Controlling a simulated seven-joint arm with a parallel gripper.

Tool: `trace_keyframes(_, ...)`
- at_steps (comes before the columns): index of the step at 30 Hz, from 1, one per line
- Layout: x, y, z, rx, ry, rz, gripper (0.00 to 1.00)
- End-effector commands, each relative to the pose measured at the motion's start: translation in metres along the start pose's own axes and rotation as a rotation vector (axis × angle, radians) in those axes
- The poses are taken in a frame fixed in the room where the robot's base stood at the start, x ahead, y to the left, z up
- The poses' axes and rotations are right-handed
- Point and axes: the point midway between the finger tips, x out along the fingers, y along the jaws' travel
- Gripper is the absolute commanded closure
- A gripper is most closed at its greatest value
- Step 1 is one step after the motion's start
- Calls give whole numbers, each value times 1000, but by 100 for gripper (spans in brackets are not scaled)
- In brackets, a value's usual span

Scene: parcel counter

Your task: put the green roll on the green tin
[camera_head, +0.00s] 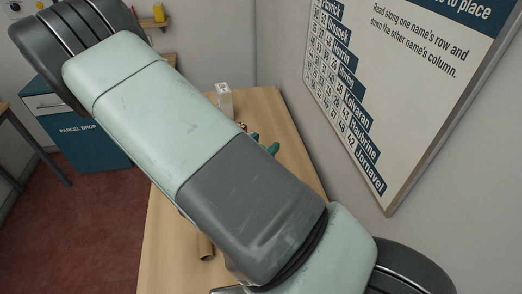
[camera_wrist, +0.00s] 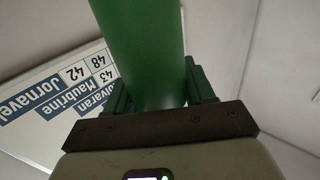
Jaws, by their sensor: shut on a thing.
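The green roll (camera_wrist: 140,40) fills the upper middle of the wrist view, a smooth dark green cylinder. My gripper (camera_wrist: 158,82) is shut on it, with one green finger on each side. In the head view my arm hides most of the counter and I cannot make out the roll. Small green shapes (camera_head: 264,143) show just past the arm's edge; I cannot tell whether they are my fingers or another thing. I cannot identify the green tin in either view.
The wooden counter (camera_head: 170,222) runs along the wall under a lettered board (camera_head: 385,110). A white box (camera_head: 224,97) stands near its far end. A brown cardboard roll (camera_head: 205,247) is at the near left, partly behind my arm. A blue parcel-drop cabinet (camera_head: 85,142) stands beyond.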

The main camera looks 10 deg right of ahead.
Motion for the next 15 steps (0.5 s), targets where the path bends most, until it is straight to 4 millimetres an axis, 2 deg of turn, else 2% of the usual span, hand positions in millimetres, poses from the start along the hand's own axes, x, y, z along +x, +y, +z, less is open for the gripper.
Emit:
trace_keyframes(3, 0, 0, 12, 0, 0, 0, 99)
trace_keyframes(14, 0, 0, 16, 1, 1, 0, 99)
trace_keyframes(15, 0, 0, 16, 1, 0, 0, 45)
